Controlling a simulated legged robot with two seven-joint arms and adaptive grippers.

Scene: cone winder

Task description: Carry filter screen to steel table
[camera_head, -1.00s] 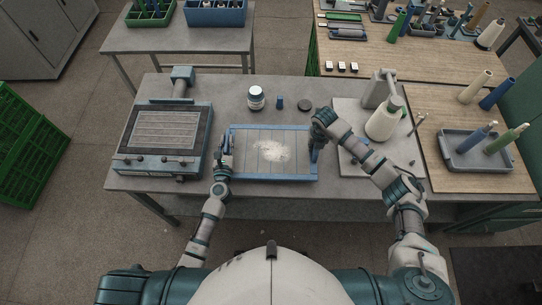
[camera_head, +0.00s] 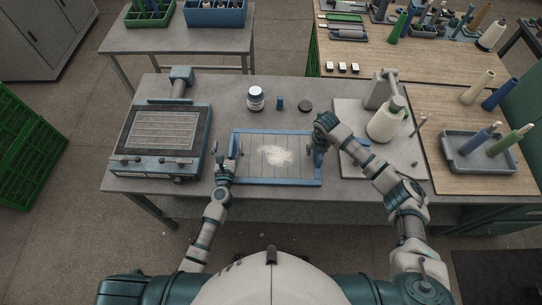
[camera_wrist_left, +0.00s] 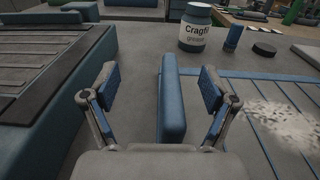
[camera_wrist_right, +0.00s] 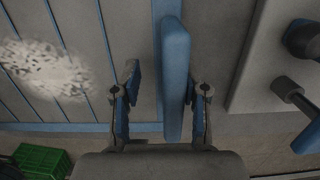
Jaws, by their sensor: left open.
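The filter screen (camera_head: 295,172), a blue-framed grey panel with whitish lint in its middle, appears to lie flat on the grey table (camera_head: 225,92) near its front edge. My left gripper (camera_head: 228,150) is open, with its fingers on either side of the screen's left rim (camera_wrist_left: 171,100) and gaps on both sides. My right gripper (camera_head: 320,147) is at the right rim. In the right wrist view its fingers stand apart around that rim (camera_wrist_right: 175,75), closer on the right side. Which table is the steel one is not marked.
A boxy machine (camera_head: 158,140) stands left of the screen. A labelled jar (camera_head: 256,98), a small blue piece (camera_head: 280,103) and a dark disc (camera_head: 305,106) sit behind it. A pale board (camera_head: 350,115) with a white cone (camera_head: 385,122) is at right. Another grey table (camera_head: 180,40) stands behind.

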